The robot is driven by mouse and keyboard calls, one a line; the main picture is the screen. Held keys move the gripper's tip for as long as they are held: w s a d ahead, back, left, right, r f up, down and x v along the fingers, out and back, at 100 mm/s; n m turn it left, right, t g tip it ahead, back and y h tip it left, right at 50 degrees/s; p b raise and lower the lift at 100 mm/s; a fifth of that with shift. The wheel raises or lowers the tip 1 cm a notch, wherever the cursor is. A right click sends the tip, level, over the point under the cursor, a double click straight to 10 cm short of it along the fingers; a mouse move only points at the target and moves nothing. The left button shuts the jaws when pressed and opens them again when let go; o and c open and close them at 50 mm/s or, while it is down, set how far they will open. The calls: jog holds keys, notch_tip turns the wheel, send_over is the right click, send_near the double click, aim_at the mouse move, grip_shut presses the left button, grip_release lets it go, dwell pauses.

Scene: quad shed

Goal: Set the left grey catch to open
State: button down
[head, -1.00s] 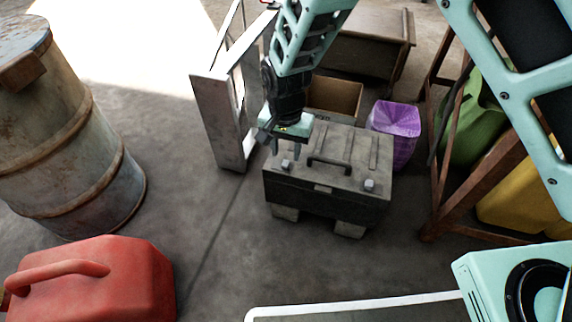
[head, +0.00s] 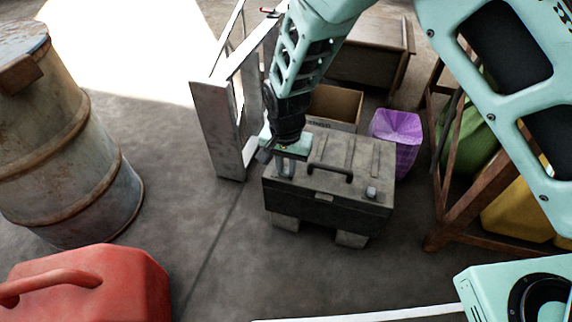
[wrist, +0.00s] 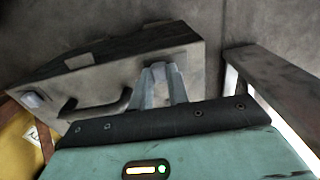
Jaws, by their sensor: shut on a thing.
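A dark grey case (head: 330,205) with a black carry handle (head: 331,172) on its lid sits on light blocks on the floor. A right grey catch (head: 371,192) shows at the lid's front right; it also shows in the wrist view (wrist: 33,99). My gripper (head: 286,170) is over the lid's front left corner, its fingers pointing down. In the wrist view the fingers (wrist: 163,82) meet the lid close together. The left grey catch is hidden between and behind the fingers, and my gripper is shut on it. I cannot tell its setting.
A metal frame (head: 212,125) stands just left of the case. An open cardboard box (head: 335,102) and a purple bin (head: 396,135) are behind it. A wooden rack (head: 463,205) is at right, a red can (head: 95,290) at front left.

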jog(key=shift+w+a+r+p, duration=0.25)
jog(key=shift+a+p, duration=0.4)
jog(key=shift+p, duration=0.4)
jog(key=shift+w+a+f, duration=0.15)
jog(key=shift+a+f, duration=0.05)
jog(key=shift+a, duration=0.2)
jog(key=c, duration=1.3)
grip_release()
notch_tip(320, 180, up, 17)
jog(key=p, duration=0.9)
jog(key=shift+r, duration=0.15)
jog(key=shift+r, duration=0.1)
